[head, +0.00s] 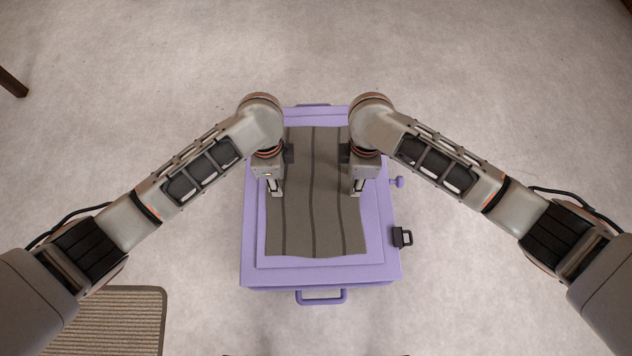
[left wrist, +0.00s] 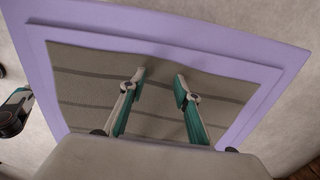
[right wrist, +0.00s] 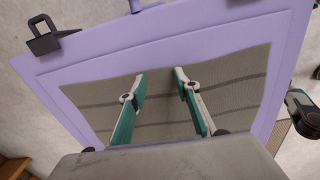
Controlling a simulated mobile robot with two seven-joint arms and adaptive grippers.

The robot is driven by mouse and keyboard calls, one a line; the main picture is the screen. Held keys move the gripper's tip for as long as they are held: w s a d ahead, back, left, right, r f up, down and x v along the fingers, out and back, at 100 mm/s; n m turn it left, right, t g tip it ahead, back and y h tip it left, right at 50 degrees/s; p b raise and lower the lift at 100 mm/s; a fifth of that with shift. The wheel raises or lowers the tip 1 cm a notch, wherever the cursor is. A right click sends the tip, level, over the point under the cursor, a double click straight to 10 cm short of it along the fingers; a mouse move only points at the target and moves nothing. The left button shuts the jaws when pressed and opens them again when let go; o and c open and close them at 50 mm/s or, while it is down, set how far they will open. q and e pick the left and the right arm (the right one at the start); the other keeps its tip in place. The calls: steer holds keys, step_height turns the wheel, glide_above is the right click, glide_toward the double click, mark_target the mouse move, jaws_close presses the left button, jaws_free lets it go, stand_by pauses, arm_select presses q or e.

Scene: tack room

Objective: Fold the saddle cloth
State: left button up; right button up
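The saddle cloth (head: 312,220) is grey-brown with darker stripes running lengthwise. It lies spread out flat on top of a purple trunk-like stand (head: 385,245), with slight waves along its edges. My left gripper (head: 274,192) points down over the cloth's left side. In the left wrist view its two fingers (left wrist: 160,82) are apart with cloth below and between them. My right gripper (head: 358,190) points down over the cloth's right edge. In the right wrist view its fingers (right wrist: 158,82) are also apart over the cloth. Whether the fingertips touch the cloth is unclear. The cloth's far part is partly hidden by my arms.
A black latch-like piece (head: 402,237) and a purple knob (head: 397,182) stick out on the stand's right side. A purple handle (head: 321,297) is at its front. A ribbed mat (head: 110,320) lies at lower left. The pale floor around is mostly clear.

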arm_select(q)
steer(key=shift+f, duration=0.1)
arm_select(e)
steer(key=shift+s+f, duration=0.1)
arm_select(q)
steer(key=shift+s+f, duration=0.15)
steer(key=shift+f, duration=0.05)
arm_select(e)
steer(key=shift+s+f, duration=0.1)
steer(key=shift+f, duration=0.1)
arm_select(q)
steer(key=c, duration=0.3)
arm_select(e)
steer(key=c, duration=0.3)
arm_select(q)
steer(key=shift+f, duration=0.1)
jaws_close()
arm_select(e)
steer(key=shift+f, duration=0.1)
jaws_close()
arm_select(q)
steer(key=shift+s+f, duration=0.1)
steer(key=shift+s, duration=0.05)
arm_select(e)
steer(key=shift+s+d+f, duration=0.1)
steer(key=shift+s+f, duration=0.05)
